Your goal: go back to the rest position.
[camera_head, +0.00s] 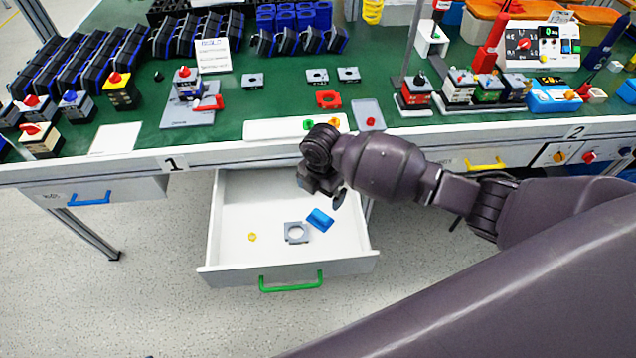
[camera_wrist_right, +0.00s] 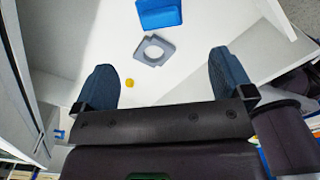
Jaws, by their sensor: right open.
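My right gripper (camera_head: 322,190) hangs over the back right part of an open white drawer (camera_head: 228,255). In the right wrist view my right gripper (camera_wrist_right: 165,85) has its two fingers wide apart with nothing between them. The drawer floor holds a grey square plate with a round hole (camera_head: 296,232), a blue part (camera_head: 320,219) and a small yellow piece (camera_head: 252,237). These also show beyond the fingers in the right wrist view, apart from them. My left gripper is not in view.
The green-topped workbench (camera_head: 270,100) behind the drawer carries many switch parts. A white tray (camera_head: 270,129) lies at its front edge. The drawer has a green handle (camera_head: 291,283). A closed drawer with a blue handle (camera_head: 90,198) is at left. The floor in front is clear.

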